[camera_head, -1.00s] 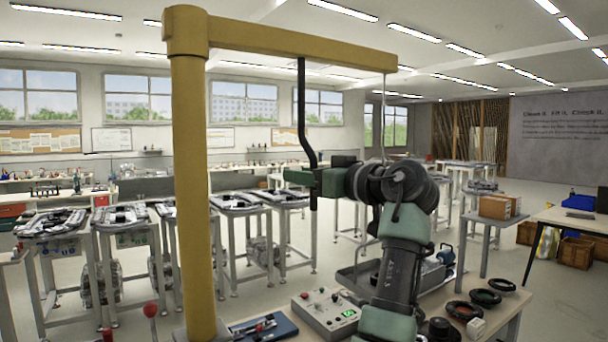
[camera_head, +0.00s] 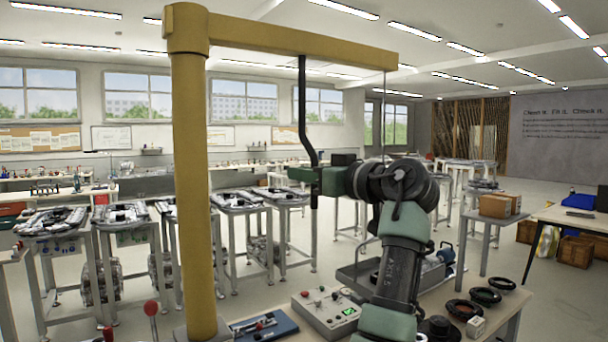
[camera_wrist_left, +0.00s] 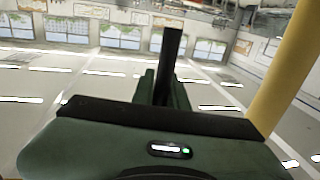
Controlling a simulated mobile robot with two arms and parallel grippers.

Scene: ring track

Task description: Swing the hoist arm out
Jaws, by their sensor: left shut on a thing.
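The yellow hoist has an upright post (camera_head: 194,200) at the left and a horizontal hoist arm (camera_head: 300,45) reaching right from its top. A black bent handle bar (camera_head: 302,100) hangs from the hoist arm. My left gripper (camera_head: 314,181), dark green, is shut on the lower end of this bar. In the left wrist view the bar (camera_wrist_left: 168,62) stands up between the green fingers (camera_wrist_left: 163,88), and the yellow post (camera_wrist_left: 290,75) is at the right. A thin line (camera_head: 384,120) hangs from the hoist arm's tip. My right gripper is not in view.
Benches with metal parts (camera_head: 240,200) stand behind the hoist.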

